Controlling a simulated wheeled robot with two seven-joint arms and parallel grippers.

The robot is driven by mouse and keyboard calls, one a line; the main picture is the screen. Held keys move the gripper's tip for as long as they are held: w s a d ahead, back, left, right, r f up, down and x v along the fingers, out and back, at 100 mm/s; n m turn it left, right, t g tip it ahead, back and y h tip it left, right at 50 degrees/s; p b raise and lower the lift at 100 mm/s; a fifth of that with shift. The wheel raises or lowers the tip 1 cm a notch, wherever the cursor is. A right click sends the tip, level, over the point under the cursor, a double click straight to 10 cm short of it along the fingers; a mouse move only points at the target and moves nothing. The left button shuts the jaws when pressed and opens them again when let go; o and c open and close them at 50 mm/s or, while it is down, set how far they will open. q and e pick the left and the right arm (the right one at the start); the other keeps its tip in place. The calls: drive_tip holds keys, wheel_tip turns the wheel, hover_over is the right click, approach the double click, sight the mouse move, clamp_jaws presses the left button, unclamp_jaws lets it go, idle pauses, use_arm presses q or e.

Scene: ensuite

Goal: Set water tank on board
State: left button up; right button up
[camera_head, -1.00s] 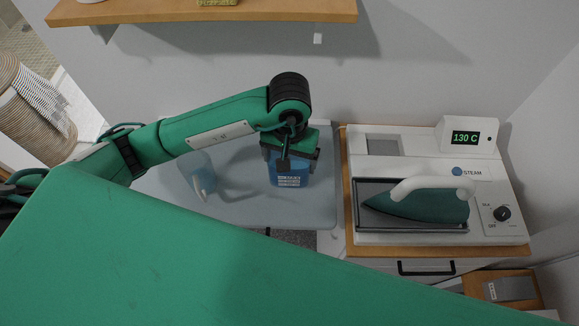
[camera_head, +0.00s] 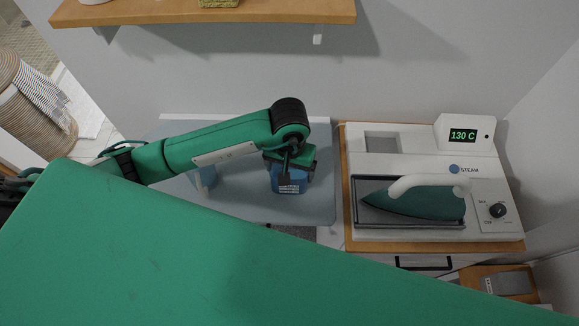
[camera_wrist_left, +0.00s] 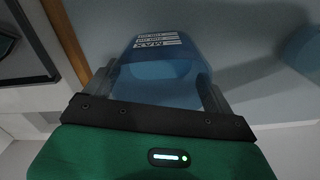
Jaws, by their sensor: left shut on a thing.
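The water tank (camera_head: 289,185) is a blue, see-through container with a white scale label. It hangs below my left gripper (camera_head: 289,165), which is shut on it. In the left wrist view the tank (camera_wrist_left: 165,65) sits between the fingers, with "MAX" readable on its label. The board (camera_head: 240,208) is a grey-blue padded surface, directly under the tank in the head view. The tank is over the board's right part, near its front edge; I cannot tell whether it touches. My right gripper is not in view.
A white steam station (camera_head: 395,160) with a teal iron (camera_head: 415,200) stands right of the board on a wooden-topped cabinet. Another bluish object (camera_head: 207,177) is on the board, partly behind my arm. A wooden shelf (camera_head: 270,12) is above. A striped basket (camera_head: 35,110) stands left.

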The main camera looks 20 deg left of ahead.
use_arm(q)
drive_tip(key=o, duration=0.9)
drive_tip(key=shift+r, duration=0.2)
drive_tip(key=shift+r+b, duration=1.85)
drive_tip(key=shift+r, duration=4.05)
drive_tip(key=shift+s+f, duration=0.1)
